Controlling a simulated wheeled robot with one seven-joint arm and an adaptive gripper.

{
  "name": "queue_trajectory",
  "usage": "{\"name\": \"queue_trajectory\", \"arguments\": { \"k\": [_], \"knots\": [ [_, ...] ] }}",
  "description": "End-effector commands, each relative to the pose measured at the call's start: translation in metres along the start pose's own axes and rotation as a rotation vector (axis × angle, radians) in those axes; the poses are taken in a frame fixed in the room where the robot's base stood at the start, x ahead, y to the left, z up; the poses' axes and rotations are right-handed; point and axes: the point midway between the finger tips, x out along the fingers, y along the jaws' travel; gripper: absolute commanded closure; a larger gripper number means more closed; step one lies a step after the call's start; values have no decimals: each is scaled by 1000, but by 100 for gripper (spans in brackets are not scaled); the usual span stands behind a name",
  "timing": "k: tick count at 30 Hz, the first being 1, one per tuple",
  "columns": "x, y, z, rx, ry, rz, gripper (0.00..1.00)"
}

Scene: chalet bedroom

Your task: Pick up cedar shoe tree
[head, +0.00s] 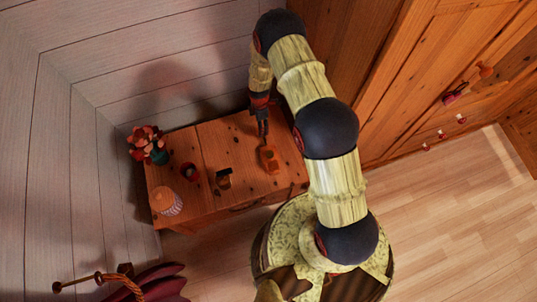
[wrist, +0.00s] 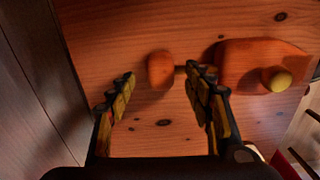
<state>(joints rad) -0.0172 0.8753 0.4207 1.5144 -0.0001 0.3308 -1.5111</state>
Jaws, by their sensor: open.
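The cedar shoe tree (head: 268,158) lies on the wooden dresser top (head: 210,145) near its right side. In the wrist view, its small rounded orange-brown heel block (wrist: 160,70) joins a thin rod to a larger front piece (wrist: 245,62) with a pale round knob. My gripper (head: 262,130) is above the dresser, at the shoe tree's far end. In the wrist view my gripper (wrist: 162,78) is open and empty, with the heel block showing between its fingertips. The right finger covers part of the rod. I cannot tell the height gap.
Plank walls stand behind and left. A wooden wardrobe (head: 455,80) with knobs stands right.

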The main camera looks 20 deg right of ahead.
Motion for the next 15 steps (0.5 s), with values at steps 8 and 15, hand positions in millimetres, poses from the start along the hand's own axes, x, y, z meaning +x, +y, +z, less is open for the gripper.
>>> {"name": "queue_trajectory", "arguments": {
  "k": [8,15],
  "knots": [
    [14,0,0,0,0,1,48],
    [14,0,0,1,0,0,58]
  ]
}}
